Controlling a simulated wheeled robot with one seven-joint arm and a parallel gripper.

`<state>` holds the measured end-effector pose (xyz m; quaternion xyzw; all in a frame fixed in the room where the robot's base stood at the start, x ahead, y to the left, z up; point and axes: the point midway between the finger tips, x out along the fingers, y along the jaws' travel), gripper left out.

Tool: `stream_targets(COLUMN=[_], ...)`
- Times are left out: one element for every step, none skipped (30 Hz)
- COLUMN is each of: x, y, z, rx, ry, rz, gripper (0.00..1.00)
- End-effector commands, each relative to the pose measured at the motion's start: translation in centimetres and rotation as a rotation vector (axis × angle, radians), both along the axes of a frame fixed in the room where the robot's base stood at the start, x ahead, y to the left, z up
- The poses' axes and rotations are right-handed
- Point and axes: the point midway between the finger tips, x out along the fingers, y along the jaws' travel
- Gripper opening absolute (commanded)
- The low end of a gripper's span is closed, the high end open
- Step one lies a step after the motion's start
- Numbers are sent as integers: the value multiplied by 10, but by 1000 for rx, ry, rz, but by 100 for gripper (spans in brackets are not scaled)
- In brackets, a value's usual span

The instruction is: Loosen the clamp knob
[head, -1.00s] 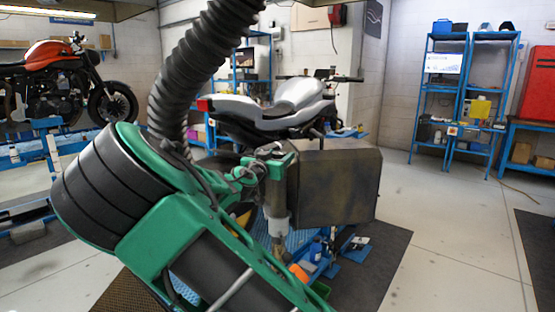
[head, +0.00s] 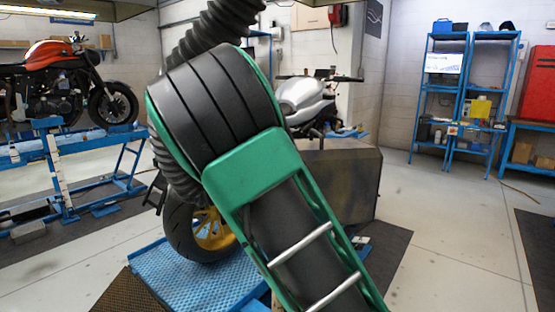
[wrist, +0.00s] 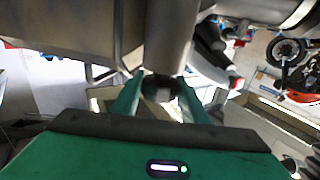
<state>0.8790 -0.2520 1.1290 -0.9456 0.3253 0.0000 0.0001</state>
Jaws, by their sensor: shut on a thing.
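In the wrist view, the two green fingers of my gripper (wrist: 158,98) stand on either side of a small dark knob, the clamp knob (wrist: 160,88). The gripper is shut on it. The knob sits under a grey metal cylinder (wrist: 168,35) that rises above it in the picture. In the head view my own green and black arm covers the gripper and the knob, so neither shows there. Whether the knob is turned or loose cannot be told.
A dark, stained box (head: 345,178) stands behind my arm. A silver motorcycle (head: 300,100) is behind it, with its rear wheel (head: 190,232) above a blue platform (head: 165,275). An orange motorcycle (head: 60,85) is on a lift at left.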

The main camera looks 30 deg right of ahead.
Motion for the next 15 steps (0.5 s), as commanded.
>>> stream_targets(x=[0, 0, 1, 0, 0, 0, 0, 0, 0, 1, 0, 0, 0, 0, 0], y=[0, 0, 0, 0, 0, 0, 0, 0, 0, 0, 0, 0, 0, 0, 0], z=[0, 1, 0, 1, 1, 1, 1, 1, 1, 1, 1, 1, 2, 1, 1], rx=[8, 7, 8, 7, 6, 6, 7, 6, 6, 5, 6, 6, 5, 5, 5], ry=[-4, -4, -5, -4, -5, -5, -6, -6, -6, -5, -6, -6, -7, -7, -7], rz=[28, 43, 65, 78, 92, 111, 123, 136, 152, 164, 176, 192, 203, 214, 229], gripper=[18, 18, 18, 18, 18, 18, 18, 18, 18, 18, 18, 18, 18, 18, 18])
